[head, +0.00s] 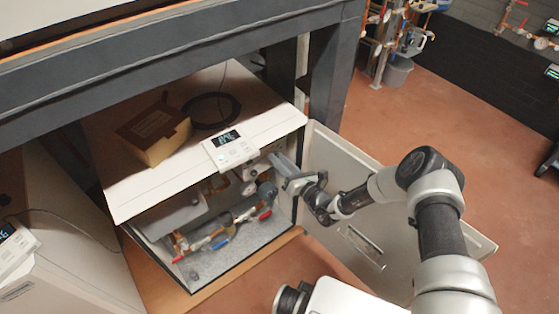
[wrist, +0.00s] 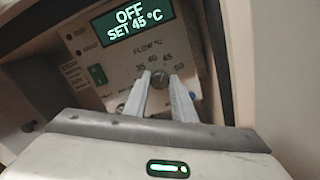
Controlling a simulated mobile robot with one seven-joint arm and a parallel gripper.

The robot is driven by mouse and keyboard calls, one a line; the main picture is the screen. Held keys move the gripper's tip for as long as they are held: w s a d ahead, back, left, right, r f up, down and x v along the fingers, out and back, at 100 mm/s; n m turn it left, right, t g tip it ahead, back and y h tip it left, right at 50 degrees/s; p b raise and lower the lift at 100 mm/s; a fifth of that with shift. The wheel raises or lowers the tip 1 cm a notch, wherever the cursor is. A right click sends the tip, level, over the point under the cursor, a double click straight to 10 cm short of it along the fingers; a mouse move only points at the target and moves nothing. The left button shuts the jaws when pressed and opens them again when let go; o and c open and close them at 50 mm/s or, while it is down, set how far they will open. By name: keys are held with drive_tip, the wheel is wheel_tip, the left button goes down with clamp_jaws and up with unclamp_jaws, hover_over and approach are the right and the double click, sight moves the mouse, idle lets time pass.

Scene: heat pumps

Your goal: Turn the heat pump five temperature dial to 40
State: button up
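A pale control panel with a dark display shows in the wrist view (wrist: 120,70). The display (wrist: 130,22) reads OFF, SET 45 °C. The dark round temperature dial (wrist: 160,78) sits below it, with marks 35, 40, 45 and 50 around it. In the head view the panel (head: 232,150) is on the top front edge of the open white cabinet. My gripper (head: 280,160) is just right of the panel. In the wrist view my gripper's two fingers (wrist: 161,85) are apart, with the dial seen between their tips. Contact with the dial cannot be made out.
The cabinet door (head: 345,205) hangs open beneath my arm. Pipes and valves (head: 220,230) fill the cabinet. A cardboard box (head: 155,130) and a dark coiled cable (head: 212,108) lie on top. A grey frame beam (head: 180,50) crosses above. Another panel (head: 12,250) is at far left.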

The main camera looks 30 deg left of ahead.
drive_tip(key=shift+n, duration=0.4)
drive_tip(key=shift+n+p, duration=0.65)
drive_tip(key=shift+n, duration=2.75)
drive_tip(key=o, duration=1.1)
drive_tip(key=shift+c, duration=0.2)
drive_tip(key=p+v, duration=0.2)
drive_tip(key=v, duration=1.5)
drive_tip(key=shift+s+d+p, duration=0.2)
drive_tip(key=shift+p, duration=0.1)
